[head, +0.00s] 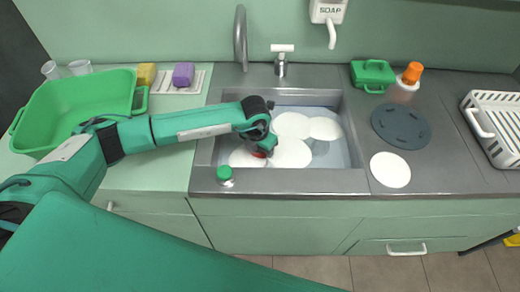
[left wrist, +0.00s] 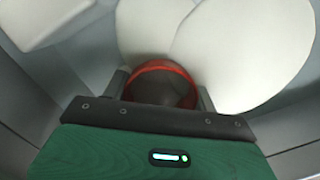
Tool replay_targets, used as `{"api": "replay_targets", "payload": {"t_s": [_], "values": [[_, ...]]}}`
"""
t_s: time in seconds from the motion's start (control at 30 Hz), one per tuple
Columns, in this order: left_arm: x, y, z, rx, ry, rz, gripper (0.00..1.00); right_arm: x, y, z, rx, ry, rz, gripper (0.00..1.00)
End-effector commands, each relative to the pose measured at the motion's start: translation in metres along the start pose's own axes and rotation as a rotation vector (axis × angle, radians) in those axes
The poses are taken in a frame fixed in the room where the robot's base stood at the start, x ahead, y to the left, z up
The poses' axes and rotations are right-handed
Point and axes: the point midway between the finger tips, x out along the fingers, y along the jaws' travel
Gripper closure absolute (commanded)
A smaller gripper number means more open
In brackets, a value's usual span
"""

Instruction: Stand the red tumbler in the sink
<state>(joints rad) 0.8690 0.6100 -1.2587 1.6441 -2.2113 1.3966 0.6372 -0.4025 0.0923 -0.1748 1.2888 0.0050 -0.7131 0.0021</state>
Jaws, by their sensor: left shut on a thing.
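The red tumbler (left wrist: 165,68) shows in the left wrist view between the two fingers of my left gripper (left wrist: 163,92), which is shut on it. In the head view only a bit of the red tumbler (head: 259,155) shows under my left gripper (head: 265,148). The gripper is inside the outline of the sink (head: 350,180), toward its left side. White round plates lie around the tumbler in the sink. I cannot tell whether the tumbler touches the sink floor. My right gripper is not in view.
White plates (head: 292,153) fill much of the sink. The faucet (head: 240,40) stands behind it. A green tub (head: 70,105) is on the left counter. A dark round mat (head: 401,127), a white disc (head: 390,169) and a white rack (head: 495,125) are at right.

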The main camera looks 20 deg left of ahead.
Motion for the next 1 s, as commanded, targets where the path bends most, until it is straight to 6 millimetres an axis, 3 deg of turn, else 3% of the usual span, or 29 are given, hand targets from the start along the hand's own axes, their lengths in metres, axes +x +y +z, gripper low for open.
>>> {"api": "replay_targets", "payload": {"t_s": [0.13,0.17,0.27,0.7,0.87,1.0], "values": [[0.002,0.000,0.000,0.000,0.000,0.000,0.65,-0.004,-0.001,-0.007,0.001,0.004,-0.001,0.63],[0.002,0.000,0.000,0.000,0.000,0.000,0.38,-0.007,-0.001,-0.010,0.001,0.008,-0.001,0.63],[0.002,0.000,0.000,0.000,0.000,0.000,0.20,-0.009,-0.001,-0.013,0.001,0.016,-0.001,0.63],[-0.004,0.000,0.001,0.000,-0.001,0.000,0.20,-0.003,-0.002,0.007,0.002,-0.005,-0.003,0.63],[-0.037,0.001,0.001,0.002,-0.004,0.001,0.20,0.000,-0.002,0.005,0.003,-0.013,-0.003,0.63],[-0.069,0.000,0.001,0.002,-0.004,0.001,0.20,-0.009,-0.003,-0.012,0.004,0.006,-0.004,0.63]]}}
